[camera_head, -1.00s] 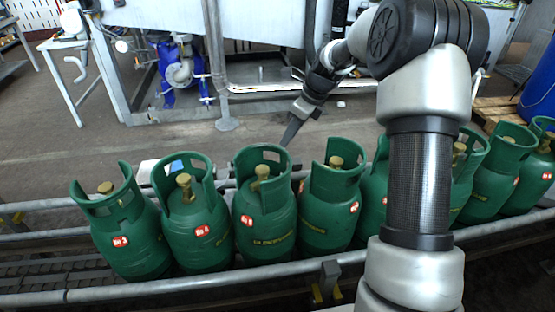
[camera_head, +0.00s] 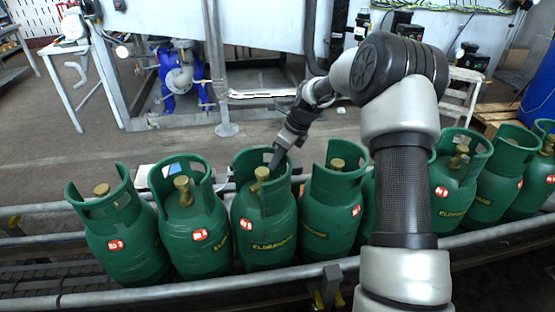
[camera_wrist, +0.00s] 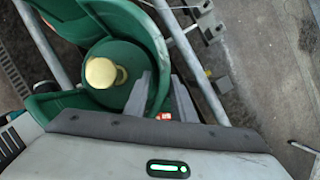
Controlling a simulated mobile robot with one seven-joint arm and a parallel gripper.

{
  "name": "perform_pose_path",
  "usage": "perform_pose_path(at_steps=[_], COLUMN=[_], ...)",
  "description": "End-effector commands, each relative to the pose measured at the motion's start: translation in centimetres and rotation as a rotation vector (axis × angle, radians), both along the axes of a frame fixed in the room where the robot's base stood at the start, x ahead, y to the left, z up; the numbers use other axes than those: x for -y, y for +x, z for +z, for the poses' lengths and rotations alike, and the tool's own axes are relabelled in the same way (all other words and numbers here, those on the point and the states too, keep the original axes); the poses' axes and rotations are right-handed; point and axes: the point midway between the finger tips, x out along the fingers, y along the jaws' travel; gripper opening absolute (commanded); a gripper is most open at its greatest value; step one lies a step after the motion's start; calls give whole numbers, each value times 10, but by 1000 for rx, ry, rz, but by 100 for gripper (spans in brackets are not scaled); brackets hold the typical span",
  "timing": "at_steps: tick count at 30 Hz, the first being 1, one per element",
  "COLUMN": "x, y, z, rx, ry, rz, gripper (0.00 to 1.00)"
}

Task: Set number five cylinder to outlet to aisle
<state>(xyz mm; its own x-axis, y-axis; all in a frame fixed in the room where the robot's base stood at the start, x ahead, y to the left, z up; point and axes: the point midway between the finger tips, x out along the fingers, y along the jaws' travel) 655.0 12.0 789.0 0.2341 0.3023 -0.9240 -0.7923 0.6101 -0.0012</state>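The number five cylinder (camera_head: 262,222) is a green gas bottle standing upright in the row, third from the left; its red label is small but seems to read 5. It has a brass valve inside a green collar. My gripper (camera_head: 275,162) points down at the far right side of that collar. In the wrist view, the two grey fingers of my gripper (camera_wrist: 162,98) are spread, one on each side of the collar wall (camera_wrist: 155,60), with the brass valve (camera_wrist: 101,73) to their left. I cannot tell whether either finger touches the collar.
Similar cylinders stand close on both sides, labelled 3 (camera_head: 128,240) and 4 (camera_head: 195,220) at left, another (camera_head: 330,215) at right. The conveyor's front rail (camera_head: 190,290) runs before them. Open floor (camera_head: 90,160) lies behind, then a steel frame with a blue pump (camera_head: 178,80).

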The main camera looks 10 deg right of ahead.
Motion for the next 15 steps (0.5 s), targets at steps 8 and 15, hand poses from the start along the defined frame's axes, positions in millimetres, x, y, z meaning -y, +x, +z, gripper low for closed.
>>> perform_pose_path(at_steps=[8, 15], x=[1, 1], y=[0, 1], z=[0, 1], rx=[1, 0], ry=[-1, -2], rz=[0, 14], gripper=[0, 0])
